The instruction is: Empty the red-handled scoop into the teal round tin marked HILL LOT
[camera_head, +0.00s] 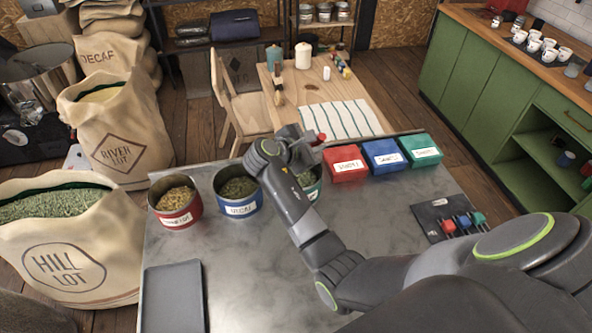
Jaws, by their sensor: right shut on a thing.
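My right gripper (303,148) is above the back part of the grey table, over the teal round tin. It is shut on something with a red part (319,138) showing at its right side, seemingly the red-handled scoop. The scoop's bowl and its contents are hidden by my arm, so I cannot tell its tilt. The teal round tin (316,190) shows only as a strip right of my forearm; its label is mostly covered. My left gripper is not in view.
A red tin (178,218) and a blue DECAF tin (239,209) stand left of my arm. Red (346,175), blue (384,168) and green (420,162) boxes stand right. A dark holder (432,211) has coloured items. A grey tray (172,300) lies front left.

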